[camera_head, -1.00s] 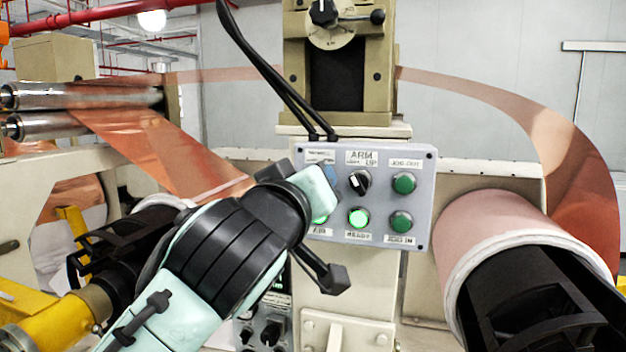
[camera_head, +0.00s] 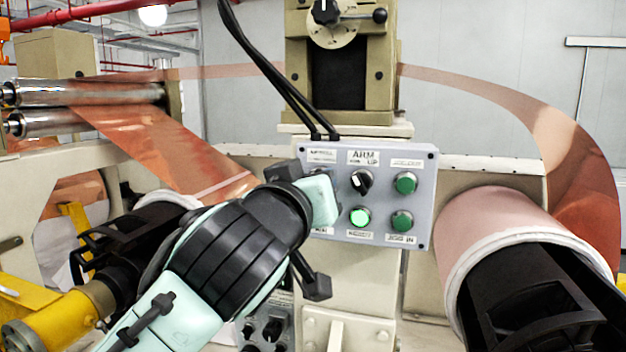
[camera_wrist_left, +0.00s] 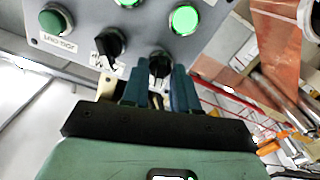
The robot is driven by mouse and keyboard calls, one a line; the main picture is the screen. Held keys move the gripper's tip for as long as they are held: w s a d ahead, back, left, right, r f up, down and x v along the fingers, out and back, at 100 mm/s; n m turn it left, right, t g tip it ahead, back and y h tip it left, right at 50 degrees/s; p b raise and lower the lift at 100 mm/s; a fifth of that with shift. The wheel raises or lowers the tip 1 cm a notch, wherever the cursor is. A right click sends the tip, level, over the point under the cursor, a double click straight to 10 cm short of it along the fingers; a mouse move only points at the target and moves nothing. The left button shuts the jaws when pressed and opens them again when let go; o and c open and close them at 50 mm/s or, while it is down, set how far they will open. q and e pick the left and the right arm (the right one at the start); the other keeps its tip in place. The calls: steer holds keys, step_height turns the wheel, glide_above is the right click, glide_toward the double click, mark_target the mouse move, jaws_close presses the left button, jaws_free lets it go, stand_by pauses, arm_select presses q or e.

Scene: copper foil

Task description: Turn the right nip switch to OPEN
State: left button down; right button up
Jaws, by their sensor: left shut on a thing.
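The nip switch is the black knob at the upper left of the grey control panel (camera_head: 425,165). In the head view my left wrist covers most of it, below a small label that is hard to read. In the left wrist view, which is upside down, the knob (camera_wrist_left: 160,66) sits between the two blue-green fingers of my left gripper (camera_wrist_left: 160,85). The fingers are shut on it from both sides. Its exact pointer position is hidden by the fingers. My right gripper is not in view.
The black ARM switch (camera_head: 362,182) is close beside the gripper on the right. A lit green button (camera_head: 360,217) and two darker green buttons (camera_head: 405,183) (camera_head: 402,221) share the panel. Black cables (camera_head: 275,75) hang above. A copper roll (camera_head: 490,225) stands at the right.

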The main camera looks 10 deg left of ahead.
arm_select(q)
steer(key=m+p, duration=0.2)
steer(key=m, duration=0.6)
steer(key=shift+m, duration=0.4)
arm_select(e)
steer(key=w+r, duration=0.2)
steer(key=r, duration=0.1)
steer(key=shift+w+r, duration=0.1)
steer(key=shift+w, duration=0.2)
arm_select(q)
steer(key=c, duration=1.2)
jaws_free()
steer(key=s, duration=0.4)
steer(key=s+b, duration=0.1)
steer(key=s, duration=0.4)
steer(key=s+b, duration=0.1)
steer(key=s, duration=0.3)
steer(key=shift+s+a, duration=0.2)
steer(key=shift+a, duration=0.05)
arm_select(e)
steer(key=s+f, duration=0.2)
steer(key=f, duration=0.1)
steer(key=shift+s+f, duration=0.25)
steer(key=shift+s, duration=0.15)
